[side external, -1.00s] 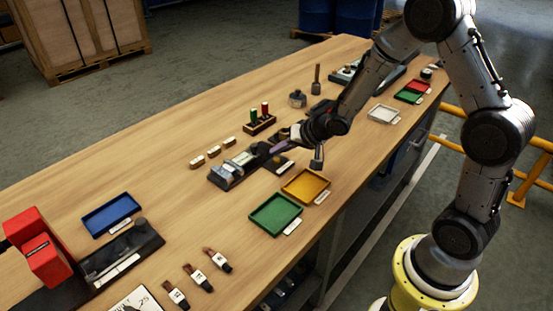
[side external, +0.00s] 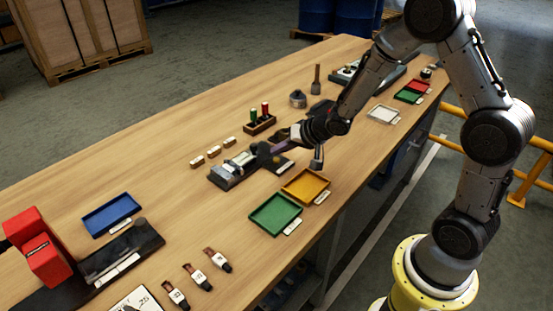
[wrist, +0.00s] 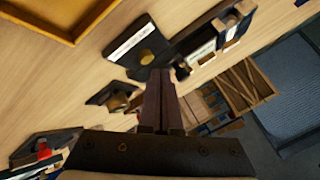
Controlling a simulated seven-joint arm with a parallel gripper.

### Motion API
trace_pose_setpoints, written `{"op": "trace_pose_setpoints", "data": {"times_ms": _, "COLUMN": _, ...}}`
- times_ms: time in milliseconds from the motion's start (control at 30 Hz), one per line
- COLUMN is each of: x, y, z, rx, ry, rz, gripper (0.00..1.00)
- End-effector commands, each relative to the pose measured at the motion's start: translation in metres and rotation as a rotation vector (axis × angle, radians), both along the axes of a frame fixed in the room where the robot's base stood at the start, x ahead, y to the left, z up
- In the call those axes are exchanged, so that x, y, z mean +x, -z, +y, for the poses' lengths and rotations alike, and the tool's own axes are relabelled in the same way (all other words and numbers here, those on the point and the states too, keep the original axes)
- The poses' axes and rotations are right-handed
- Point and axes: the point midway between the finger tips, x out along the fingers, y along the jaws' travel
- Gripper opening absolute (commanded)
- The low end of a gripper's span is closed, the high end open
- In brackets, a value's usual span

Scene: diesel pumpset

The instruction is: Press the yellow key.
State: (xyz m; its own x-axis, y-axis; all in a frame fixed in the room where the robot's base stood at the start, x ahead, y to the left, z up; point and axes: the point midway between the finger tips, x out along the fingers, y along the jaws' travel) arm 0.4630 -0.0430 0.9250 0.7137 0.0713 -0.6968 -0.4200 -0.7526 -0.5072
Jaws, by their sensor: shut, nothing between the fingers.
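The yellow key (wrist: 147,58) is a small round yellow button on a black plate (wrist: 140,48) with a white label strip. In the wrist view it lies just beyond and slightly left of my fingertips. My gripper (wrist: 160,74) has its two dark purplish fingers together, with nothing between them. In the side view my gripper (side external: 270,151) is low over the bench, by the dark device with pale blocks (side external: 234,168). The key's black plate (side external: 284,167) shows beside it there, partly behind my gripper. I cannot tell whether the fingertips touch anything.
A yellow tray (side external: 306,186) and a green tray (side external: 275,214) lie on the near side. A rack with green and red pegs (side external: 259,124) stands behind my gripper. Small wooden blocks (side external: 213,151) lie to the left.

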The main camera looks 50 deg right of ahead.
Motion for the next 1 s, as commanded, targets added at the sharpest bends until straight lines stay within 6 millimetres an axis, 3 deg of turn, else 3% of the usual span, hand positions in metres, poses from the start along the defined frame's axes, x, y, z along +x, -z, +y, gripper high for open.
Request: {"op": "trace_pose_setpoints", "data": {"times_ms": 1000, "x": 0.0, "y": 0.011, "z": 0.0, "rx": 0.0, "ry": 0.0, "rz": 0.0, "gripper": 0.0}}
